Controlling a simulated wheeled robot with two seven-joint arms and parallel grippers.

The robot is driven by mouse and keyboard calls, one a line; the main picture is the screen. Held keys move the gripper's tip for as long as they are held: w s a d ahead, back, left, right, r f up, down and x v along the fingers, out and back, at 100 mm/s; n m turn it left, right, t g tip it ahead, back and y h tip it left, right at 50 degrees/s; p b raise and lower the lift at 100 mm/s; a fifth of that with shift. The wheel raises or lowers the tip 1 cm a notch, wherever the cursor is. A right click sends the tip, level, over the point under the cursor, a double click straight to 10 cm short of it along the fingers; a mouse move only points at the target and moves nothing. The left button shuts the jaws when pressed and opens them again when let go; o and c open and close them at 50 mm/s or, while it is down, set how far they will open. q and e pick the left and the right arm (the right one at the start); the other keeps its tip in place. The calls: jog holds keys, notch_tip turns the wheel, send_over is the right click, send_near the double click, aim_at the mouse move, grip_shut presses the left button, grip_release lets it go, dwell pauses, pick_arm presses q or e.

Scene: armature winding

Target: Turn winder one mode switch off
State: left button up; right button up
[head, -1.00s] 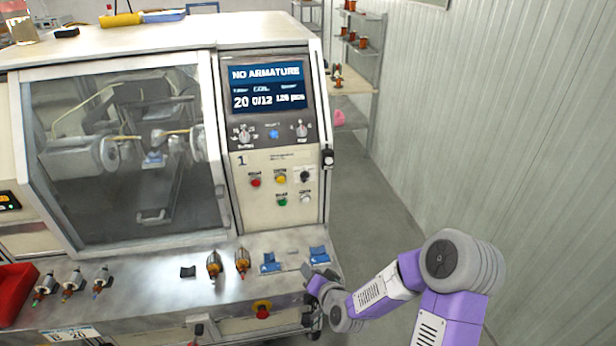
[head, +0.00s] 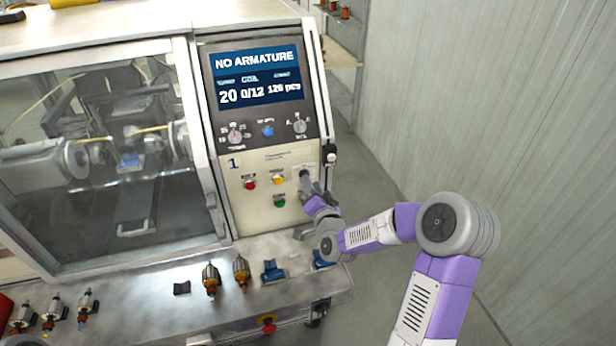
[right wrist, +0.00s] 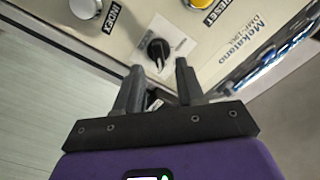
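Winder one is the cream machine with the number 1 on its control panel (head: 246,204). In the right wrist view a black rotary switch (right wrist: 158,50) on a white plate sits on the panel, its pointer tilted. I take it for the mode switch; its label cannot be read. My right gripper (right wrist: 158,80) is open and empty, its two fingers just short of the switch, one on each side. In the head view my right gripper (head: 308,182) is at the panel's right side and covers most of the switch.
Near the switch are a red button (head: 250,184), a yellow button (head: 278,180) and a green button (head: 279,201). The screen (head: 257,77) reads NO ARMATURE. Armatures (head: 211,277) and blue holders (head: 273,271) are on the ledge below. The aisle on the right is clear.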

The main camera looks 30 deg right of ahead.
jog(key=shift+x, duration=1.65)
jog(key=c, duration=0.7)
jog(key=n+b, duration=0.3)
jog(key=b, duration=0.1)
jog(key=n+b, duration=0.2)
jog(key=b, duration=0.2)
jog(key=shift+a+f+n+b, duration=0.15)
jog(key=shift+n+b, duration=0.2)
jog(key=shift+n, duration=0.05)
jog(key=shift+n+b, duration=1.5)
jog(key=shift+n, duration=0.1)
grip_shut()
jog(key=o, duration=0.7)
grip_release()
